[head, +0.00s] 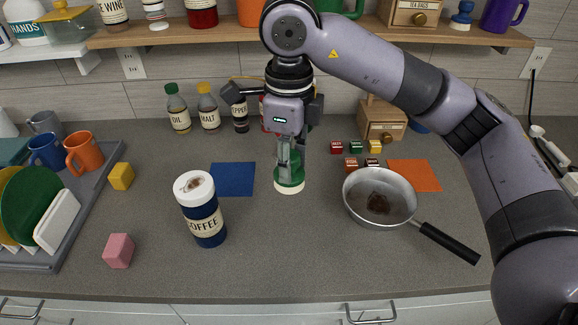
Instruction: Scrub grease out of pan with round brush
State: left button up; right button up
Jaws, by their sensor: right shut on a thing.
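The frying pan (365,213) is silver-grey with a black handle (448,243) that points to the lower right. It sits on the counter right of centre. A dark brown grease patch (377,204) lies on its inside bottom. The round brush (289,183) has a green top and a pale underside. It is left of the pan, apart from it. My right gripper (289,165) points straight down and is shut on the brush; its fingers hide part of the brush's top. I cannot tell whether the brush touches the counter. My left gripper is out of view.
A coffee canister (206,222) stands left of the brush, near a blue mat (233,179). An orange mat (414,175) and several small boxes (353,165) lie behind the pan. A dish rack (85,215) fills the left. The front counter is mostly clear.

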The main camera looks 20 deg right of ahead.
jog(key=o, duration=0.7)
jog(key=shift+c, duration=0.2)
jog(key=c, duration=0.5)
